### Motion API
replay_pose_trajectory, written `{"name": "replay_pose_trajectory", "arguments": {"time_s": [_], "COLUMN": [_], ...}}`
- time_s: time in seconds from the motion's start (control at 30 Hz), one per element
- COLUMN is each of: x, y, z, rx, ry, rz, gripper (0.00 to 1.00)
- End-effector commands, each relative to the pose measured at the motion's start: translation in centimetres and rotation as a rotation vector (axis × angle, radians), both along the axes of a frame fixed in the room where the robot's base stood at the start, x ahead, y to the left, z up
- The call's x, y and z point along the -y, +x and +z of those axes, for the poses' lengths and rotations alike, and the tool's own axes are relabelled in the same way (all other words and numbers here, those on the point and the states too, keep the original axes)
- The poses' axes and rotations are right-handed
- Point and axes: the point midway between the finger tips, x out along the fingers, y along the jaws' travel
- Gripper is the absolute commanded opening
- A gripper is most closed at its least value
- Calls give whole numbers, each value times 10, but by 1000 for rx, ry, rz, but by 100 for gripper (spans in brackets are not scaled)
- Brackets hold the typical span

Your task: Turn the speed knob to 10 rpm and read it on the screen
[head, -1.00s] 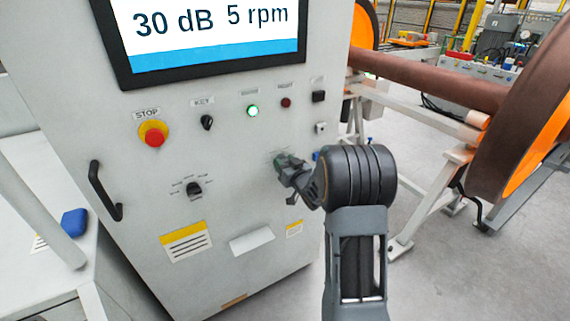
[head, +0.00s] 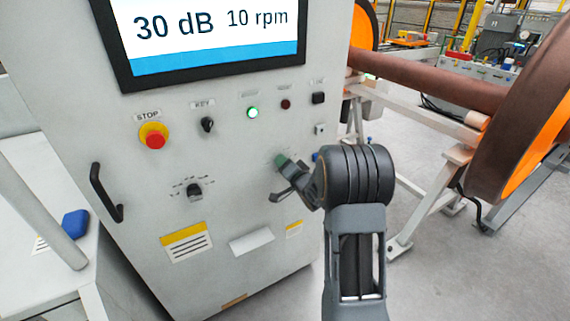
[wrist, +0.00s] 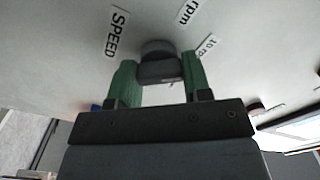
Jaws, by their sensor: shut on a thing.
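The screen (head: 210,35) at the top of the grey cabinet reads "30 dB" and "10 rpm". In the wrist view, the dark speed knob (wrist: 160,66) sits on the panel beside the labels "SPEED" and "rpm". My gripper (wrist: 155,82) has its green fingers on either side of the knob, shut on it. In the head view my gripper (head: 282,163) is at the right part of the panel, and my own wrist and fingers hide the knob there.
The panel also carries a red stop button (head: 154,138), a key switch (head: 207,125), a lit green lamp (head: 253,113) and another black knob (head: 194,190). A black handle (head: 106,192) sticks out at left. A wheelset (head: 520,110) stands at right, with clear floor before it.

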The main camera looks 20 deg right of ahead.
Motion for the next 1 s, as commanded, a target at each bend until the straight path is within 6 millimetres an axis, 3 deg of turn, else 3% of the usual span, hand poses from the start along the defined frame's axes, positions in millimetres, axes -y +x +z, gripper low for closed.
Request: {"name": "replay_pose_trajectory", "arguments": {"time_s": [0.3, 0.87, 0.9, 1.0], "x": [0, 0, 0, 0], "y": [0, 0, 0, 0], "z": [0, 0, 0, 0], "rx": [-12, -15, -15, -15], "ry": [113, 137, 137, 137], "rz": [1, 1, 1, 1], "gripper": [21, 21, 47, 56]}}
